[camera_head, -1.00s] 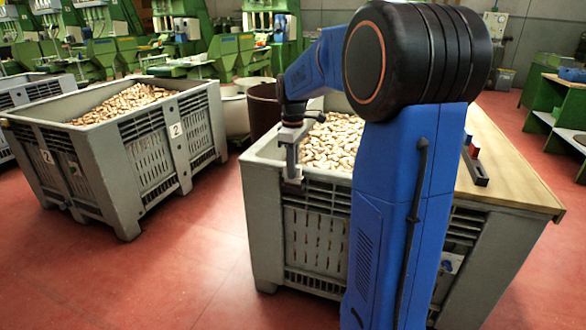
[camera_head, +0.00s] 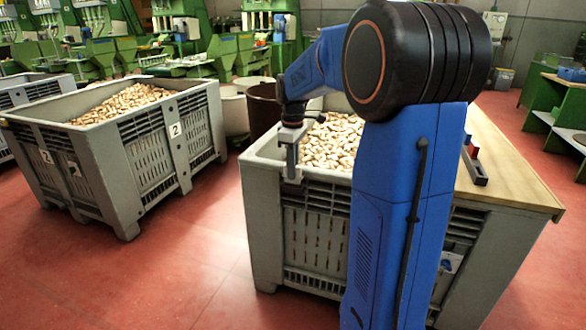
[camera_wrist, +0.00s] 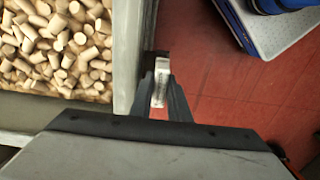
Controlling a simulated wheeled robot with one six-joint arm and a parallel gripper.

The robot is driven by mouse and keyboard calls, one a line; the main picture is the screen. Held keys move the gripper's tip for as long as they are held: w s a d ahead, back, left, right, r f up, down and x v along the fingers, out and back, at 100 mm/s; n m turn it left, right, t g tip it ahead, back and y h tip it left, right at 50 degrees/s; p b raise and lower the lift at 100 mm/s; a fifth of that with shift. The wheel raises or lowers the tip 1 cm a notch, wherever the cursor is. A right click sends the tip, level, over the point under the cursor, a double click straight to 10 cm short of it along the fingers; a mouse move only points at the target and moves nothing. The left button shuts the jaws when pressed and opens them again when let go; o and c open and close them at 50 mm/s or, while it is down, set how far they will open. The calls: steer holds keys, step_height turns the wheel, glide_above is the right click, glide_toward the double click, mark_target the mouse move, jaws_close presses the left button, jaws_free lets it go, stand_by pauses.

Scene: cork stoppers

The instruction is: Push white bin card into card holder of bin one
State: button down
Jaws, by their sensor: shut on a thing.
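My gripper (camera_head: 292,172) is at the outer side of the near grey bin (camera_head: 262,220), just below its rim. In the wrist view my gripper (camera_wrist: 161,84) is shut on the white bin card (camera_wrist: 160,90), which shows as a narrow pale strip with dark marks between the fingers. The bin's rim (camera_wrist: 127,50) runs just left of the fingers. A small dark piece (camera_wrist: 149,58) at the bin wall, just beyond the card, may be the card holder; I cannot tell whether the card touches it. The card is not distinguishable in the head view.
The near bin is filled with cork stoppers (camera_head: 330,142). Another cork-filled bin (camera_head: 110,170), marked 2, stands to the left, with red floor (camera_head: 190,270) between. A wooden tabletop (camera_head: 510,180) lies at the right. My arm hides part of the near bin.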

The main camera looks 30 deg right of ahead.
steer(key=shift+f, duration=1.6)
stand_by(1.6)
steer(key=c, duration=1.6)
jaws_free()
step_height(320, 180, up, 18)
steer(key=shift+f, duration=0.25)
steer(key=shift+s+a, duration=0.1)
steer(key=s+a+f+m+t, duration=0.1)
steer(key=s+a+f, duration=0.4)
steer(key=s, duration=0.5)
steer(key=s+a+f+m+t, duration=0.2)
steer(key=s+a+f+m, duration=0.2)
steer(key=s, duration=0.6)
steer(key=s+a+f+m+t, duration=0.1)
steer(key=s+a+f+m, duration=0.1)
steer(key=s+a+f, duration=0.4)
steer(key=shift+s+a+f+m+t, duration=0.15)
steer(key=shift+s+f, duration=0.1)
steer(key=shift+s, duration=0.4)
steer(key=shift+s+a+f+m+t, duration=0.1)
steer(key=shift+s+f, duration=0.15)
steer(key=shift+s, duration=0.4)
steer(key=shift+s+a+f+m+t, duration=0.15)
steer(key=shift+s+f, duration=0.1)
steer(key=shift+s, duration=0.4)
